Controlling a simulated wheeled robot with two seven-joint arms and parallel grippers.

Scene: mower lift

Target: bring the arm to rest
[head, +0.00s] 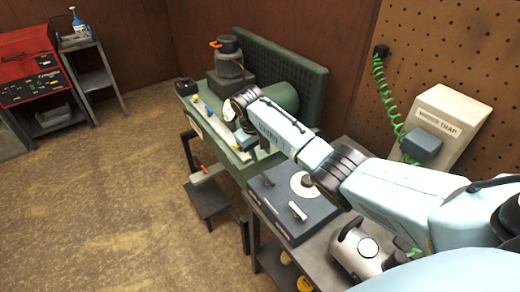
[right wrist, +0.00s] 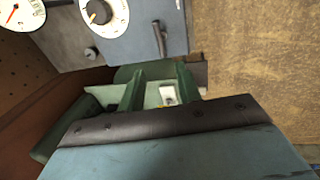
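My right arm (head: 400,195) is pale blue with dark joints. It reaches from the lower right of the head view up and left, over the grey bench and towards the green machine (head: 290,82). My right gripper (head: 244,136) is at its far end, close over or beside the green machine's bed. Its fingers are small, dark and partly hidden there, so their opening is unclear. My left gripper is not in view.
A grey control box (head: 292,207) with a dial and levers lies under my arm. A silver canister (head: 358,252) stands on the bench. A pegboard (head: 455,60) with a green coiled hose (head: 385,95) is behind. A red cabinet (head: 35,70) stands far left. The floor (head: 110,200) at left is clear.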

